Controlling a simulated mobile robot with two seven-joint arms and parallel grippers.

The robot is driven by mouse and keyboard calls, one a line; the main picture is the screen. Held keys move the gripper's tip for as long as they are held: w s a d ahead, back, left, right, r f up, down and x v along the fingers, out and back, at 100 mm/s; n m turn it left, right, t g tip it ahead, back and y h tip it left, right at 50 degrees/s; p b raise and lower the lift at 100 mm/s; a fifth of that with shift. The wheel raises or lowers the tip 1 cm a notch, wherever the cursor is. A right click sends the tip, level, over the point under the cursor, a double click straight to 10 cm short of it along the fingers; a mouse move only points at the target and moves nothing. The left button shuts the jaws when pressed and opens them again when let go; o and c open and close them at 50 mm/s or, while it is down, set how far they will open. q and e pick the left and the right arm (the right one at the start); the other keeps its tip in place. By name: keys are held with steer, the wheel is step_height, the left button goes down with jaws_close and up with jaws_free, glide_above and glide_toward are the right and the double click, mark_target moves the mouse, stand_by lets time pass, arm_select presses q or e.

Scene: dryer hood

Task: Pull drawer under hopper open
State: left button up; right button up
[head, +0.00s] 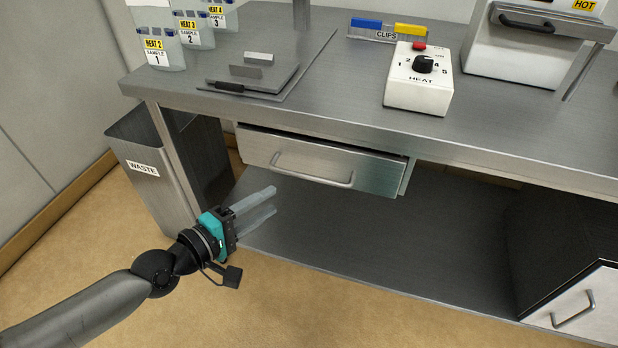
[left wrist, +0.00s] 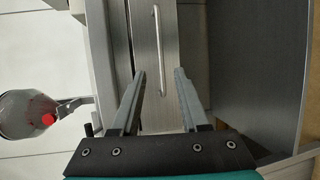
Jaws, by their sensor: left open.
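The drawer (head: 320,160) is a brushed metal front under the worktop, with a bar handle (head: 312,180) across it. A narrow dark gap shows along its top edge; I cannot tell whether it is slightly ajar. My left gripper (head: 273,199) is open and empty, in front of and below the drawer, to the left of the handle's middle. In the left wrist view the handle (left wrist: 158,50) lies ahead of the open fingertips (left wrist: 160,72), apart from them. The drawer front (left wrist: 142,60) also shows there. I cannot identify a hopper. My right gripper is not in view.
The worktop edge (head: 300,123) overhangs the drawer. A waste bin (head: 155,165) stands left of it, and a lower shelf (head: 400,225) spans below. A heat control box (head: 420,80) stands on top. A cabinet door (head: 580,305) is at lower right.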

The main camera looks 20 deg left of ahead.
mark_target(307, 178)
arm_select(q)
steer(key=b+x, duration=0.1)
steer(key=x, duration=1)
steer(key=shift+w+d+f+b, duration=0.1)
steer(key=shift+w+f+b, duration=0.1)
steer(key=shift+b, duration=0.15)
steer(key=shift+x, duration=0.8)
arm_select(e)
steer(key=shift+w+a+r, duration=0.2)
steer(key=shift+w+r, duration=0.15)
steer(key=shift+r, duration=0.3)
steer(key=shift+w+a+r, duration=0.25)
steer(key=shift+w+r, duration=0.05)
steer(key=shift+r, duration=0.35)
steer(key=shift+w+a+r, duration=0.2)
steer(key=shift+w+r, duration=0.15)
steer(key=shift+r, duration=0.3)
arm_select(q)
steer(key=shift+c, duration=0.4)
jaws_close()
